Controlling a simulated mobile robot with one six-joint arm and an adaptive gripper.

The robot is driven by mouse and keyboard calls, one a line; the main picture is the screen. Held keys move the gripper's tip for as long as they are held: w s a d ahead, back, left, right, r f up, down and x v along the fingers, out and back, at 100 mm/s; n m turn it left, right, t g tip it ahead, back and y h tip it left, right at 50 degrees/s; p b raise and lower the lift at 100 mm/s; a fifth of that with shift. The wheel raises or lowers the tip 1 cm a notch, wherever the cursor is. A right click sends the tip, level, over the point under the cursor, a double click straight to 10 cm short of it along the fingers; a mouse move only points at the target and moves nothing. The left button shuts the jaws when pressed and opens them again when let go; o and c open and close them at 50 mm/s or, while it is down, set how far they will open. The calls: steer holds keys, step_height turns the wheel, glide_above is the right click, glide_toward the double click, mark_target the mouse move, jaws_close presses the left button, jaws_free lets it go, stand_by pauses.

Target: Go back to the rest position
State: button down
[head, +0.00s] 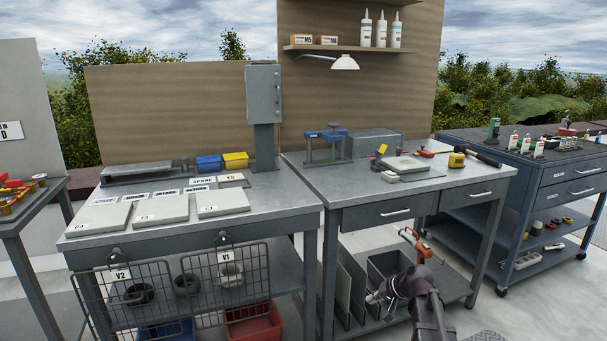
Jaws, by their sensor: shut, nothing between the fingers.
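My gripper (374,298) shows at the lower right of the head view, at the end of my dark arm. It is low in front of the right grey workbench (330,195), below the level of its top. The fingers point left and are small in the picture; they are shut with nothing between them.
The left workbench (280,207) carries flat pale panels (160,208) and has wire baskets (240,275) at its front. An orange-handled tool (416,243) is close above my arm. A dark tool cart (520,170) stands at the right. Grey floor shows between bench and cart.

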steer(key=s+a+f+n+g+h, duration=0.2)
steer(key=s+g+h, duration=0.1)
steer(key=s, duration=0.7)
steer(key=s+a+f+n+g+h, duration=0.2)
steer(key=s+f+h, duration=0.1)
steer(key=s, duration=0.6)
step_height(320, 180, up, 34)
steer(key=p, duration=3.3)
steer(key=shift+s+h, duration=0.25)
steer(key=shift+h, duration=0.05)
steer(key=shift+d+f, duration=0.1)
steer(key=shift+f, duration=0.05)
